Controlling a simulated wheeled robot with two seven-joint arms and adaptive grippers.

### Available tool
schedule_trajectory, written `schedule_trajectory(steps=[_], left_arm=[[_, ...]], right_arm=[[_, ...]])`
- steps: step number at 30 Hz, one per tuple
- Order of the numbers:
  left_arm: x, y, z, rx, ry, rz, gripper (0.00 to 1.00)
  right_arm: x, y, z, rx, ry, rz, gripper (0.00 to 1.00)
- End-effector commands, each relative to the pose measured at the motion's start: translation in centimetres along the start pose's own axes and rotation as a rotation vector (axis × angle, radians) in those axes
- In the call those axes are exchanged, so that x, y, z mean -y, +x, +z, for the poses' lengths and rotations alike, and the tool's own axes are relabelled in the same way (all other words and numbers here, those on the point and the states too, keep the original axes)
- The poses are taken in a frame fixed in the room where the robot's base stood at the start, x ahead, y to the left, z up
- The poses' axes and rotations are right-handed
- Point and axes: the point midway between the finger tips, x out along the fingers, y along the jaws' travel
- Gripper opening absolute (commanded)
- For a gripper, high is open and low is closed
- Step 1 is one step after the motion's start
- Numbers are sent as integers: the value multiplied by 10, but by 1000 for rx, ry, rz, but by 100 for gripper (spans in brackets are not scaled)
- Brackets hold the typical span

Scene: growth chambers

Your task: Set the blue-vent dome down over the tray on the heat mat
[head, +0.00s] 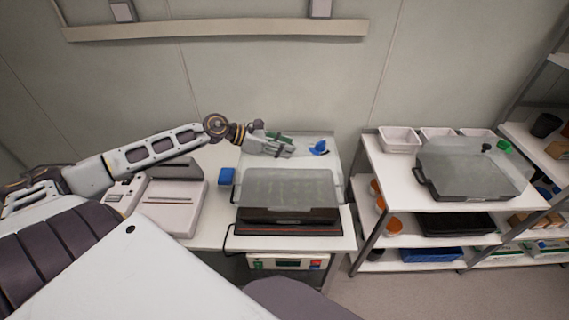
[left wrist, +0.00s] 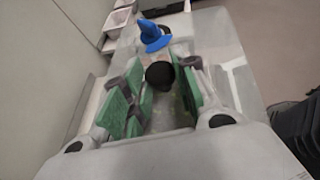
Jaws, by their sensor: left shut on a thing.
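The clear blue-vent dome (head: 278,188) is above the dark tray (head: 288,214) on the heat mat (head: 285,230) in the head view. Whether its rim touches the tray, I cannot tell. Its blue vent (head: 319,147) stands right of my left gripper (head: 284,150); the blue vent also shows in the left wrist view (left wrist: 152,36). My left gripper, with green pads, is shut on the dome's black knob (left wrist: 160,75). The knob is hidden in the head view. My right gripper is not in view.
A white device (head: 172,200) and a blue cup (head: 227,176) stand left of the mat. A control box (head: 288,263) is below. On the right shelf (head: 385,178), another dome (head: 470,168) with a green vent (head: 504,146) stands near white trays (head: 399,140).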

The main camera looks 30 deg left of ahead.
Motion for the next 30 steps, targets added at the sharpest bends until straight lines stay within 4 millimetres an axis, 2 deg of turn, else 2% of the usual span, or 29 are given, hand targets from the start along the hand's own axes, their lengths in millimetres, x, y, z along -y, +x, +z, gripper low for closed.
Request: schedule_trajectory(steps=[6,20,30], left_arm=[[0,9,-18,2,1,1,0],[0,12,-24,1,0,0,0],[0,25,-51,1,1,0,0]], right_arm=[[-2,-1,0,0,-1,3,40],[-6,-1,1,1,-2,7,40],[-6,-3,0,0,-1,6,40]])
